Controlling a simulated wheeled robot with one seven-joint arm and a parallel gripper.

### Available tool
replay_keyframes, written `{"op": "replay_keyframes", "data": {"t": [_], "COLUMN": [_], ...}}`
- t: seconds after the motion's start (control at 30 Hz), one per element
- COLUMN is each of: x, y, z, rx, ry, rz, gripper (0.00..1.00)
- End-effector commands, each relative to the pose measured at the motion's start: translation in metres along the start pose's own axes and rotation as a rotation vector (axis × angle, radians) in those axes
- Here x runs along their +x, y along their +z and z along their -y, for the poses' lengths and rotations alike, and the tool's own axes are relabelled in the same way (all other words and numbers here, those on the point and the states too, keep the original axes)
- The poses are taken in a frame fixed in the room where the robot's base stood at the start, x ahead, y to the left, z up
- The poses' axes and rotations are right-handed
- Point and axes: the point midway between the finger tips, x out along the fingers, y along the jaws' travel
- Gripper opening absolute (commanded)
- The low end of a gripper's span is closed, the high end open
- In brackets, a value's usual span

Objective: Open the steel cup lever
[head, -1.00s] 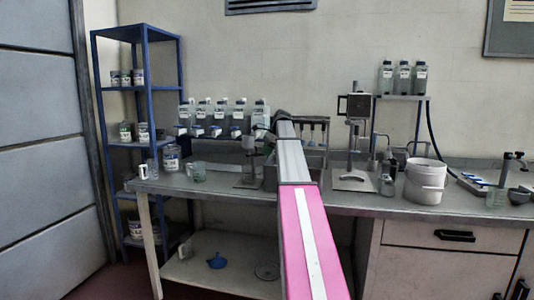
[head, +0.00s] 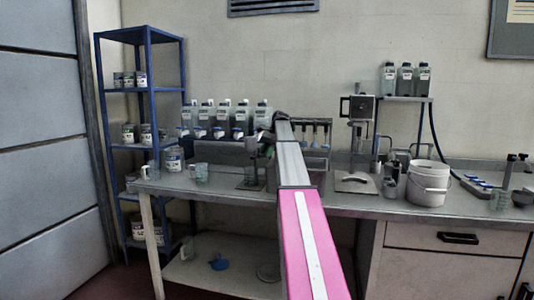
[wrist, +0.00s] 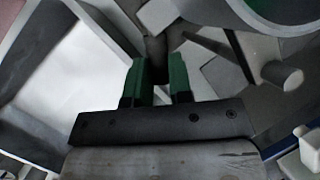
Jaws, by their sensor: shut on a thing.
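In the wrist view, the green fingertips of my gripper (wrist: 158,72) are closed around a narrow dark bar (wrist: 156,48), which looks like the steel cup lever. A rounded grey metal body (wrist: 222,18), apparently the steel cup, curves across the upper right beside the fingers. In the head view, my gripper (head: 268,150) is small and partly hidden at the far end of my arm, next to a small stand (head: 250,178) on the bench. The lever cannot be made out there.
A row of bottles with blue taps (head: 220,115) stands behind the stand. A glass beaker (head: 201,173) is to its left. A white bucket (head: 427,182) and a grey device on a post (head: 357,108) stand to the right. A blue shelf (head: 150,90) is at the left.

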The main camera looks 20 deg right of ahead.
Motion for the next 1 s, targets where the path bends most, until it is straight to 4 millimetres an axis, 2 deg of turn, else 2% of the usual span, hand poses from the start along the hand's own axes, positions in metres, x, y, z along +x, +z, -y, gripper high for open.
{"op": "replay_keyframes", "data": {"t": [0.3, 0.33, 0.4, 0.77, 1.0], "x": [0.000, 0.000, 0.000, -0.002, -0.020], "y": [0.000, 0.000, 0.000, 0.000, -0.002], "z": [0.000, 0.000, 0.000, 0.001, 0.009], "rx": [-0.005, -0.004, -0.004, -0.003, -0.005], "ry": [0.000, 0.000, 0.000, 0.000, 0.000], "rz": [0.000, 0.000, 0.000, 0.000, 0.000], "gripper": [0.00, 0.23, 0.45, 0.45, 0.45]}}
